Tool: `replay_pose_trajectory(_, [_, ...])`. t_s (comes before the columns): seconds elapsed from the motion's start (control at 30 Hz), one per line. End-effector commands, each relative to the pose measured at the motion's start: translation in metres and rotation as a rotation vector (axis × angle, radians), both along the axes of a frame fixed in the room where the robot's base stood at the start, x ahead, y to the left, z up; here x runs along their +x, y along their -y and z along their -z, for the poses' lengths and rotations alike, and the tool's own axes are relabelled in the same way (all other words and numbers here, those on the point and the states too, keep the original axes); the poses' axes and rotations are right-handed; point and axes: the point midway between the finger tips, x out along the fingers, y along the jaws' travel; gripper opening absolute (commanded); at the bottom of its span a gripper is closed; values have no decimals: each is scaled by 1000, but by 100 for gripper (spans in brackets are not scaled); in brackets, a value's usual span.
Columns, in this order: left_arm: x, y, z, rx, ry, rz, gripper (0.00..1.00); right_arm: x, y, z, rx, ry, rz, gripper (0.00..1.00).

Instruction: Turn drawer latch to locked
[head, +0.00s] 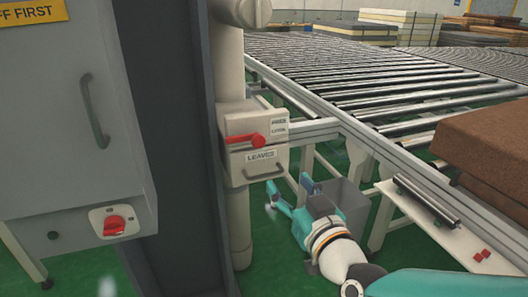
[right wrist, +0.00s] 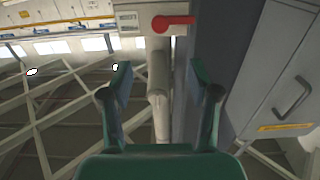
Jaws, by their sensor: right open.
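The drawer latch (head: 247,139) is a red lever lying almost level across the front of a small cream box on the column. Its round pivot end is at the right. Below it is a drawer (head: 262,163) labelled LEAVES, with a dark pull handle. My right gripper (head: 289,190) is open and empty, below and slightly right of the box, apart from the latch. In the right wrist view the red latch (right wrist: 173,22) shows at the top, beyond the open fingers of the gripper (right wrist: 160,78). My left gripper is not in view.
A grey cabinet (head: 55,130) with a dark handle and red rotary switch (head: 114,225) stands at left. A dark upright (head: 178,120) stands beside the column. A roller conveyor (head: 370,85) lies behind at right.

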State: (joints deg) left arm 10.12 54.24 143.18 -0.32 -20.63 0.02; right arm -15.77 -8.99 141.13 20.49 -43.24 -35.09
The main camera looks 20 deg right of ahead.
Motion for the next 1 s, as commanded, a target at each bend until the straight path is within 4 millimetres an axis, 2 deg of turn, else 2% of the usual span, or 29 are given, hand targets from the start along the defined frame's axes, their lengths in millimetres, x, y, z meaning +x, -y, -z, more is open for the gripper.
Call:
replay_pose_trajectory(0.17, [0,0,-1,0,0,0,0,19,0,-1,-1,2,1,61])
replay_pose_trajectory(0.27, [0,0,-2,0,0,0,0,37,-1,-1,-2,-1,1,61])
replay_pose_trajectory(0.7, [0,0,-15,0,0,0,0,130,-4,-2,-1,0,1,61])
replay_pose_trajectory(0.83, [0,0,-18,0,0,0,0,149,-5,-2,1,0,1,61])
replay_pose_trajectory(1.0, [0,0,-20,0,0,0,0,162,-5,-1,0,1,1,61])
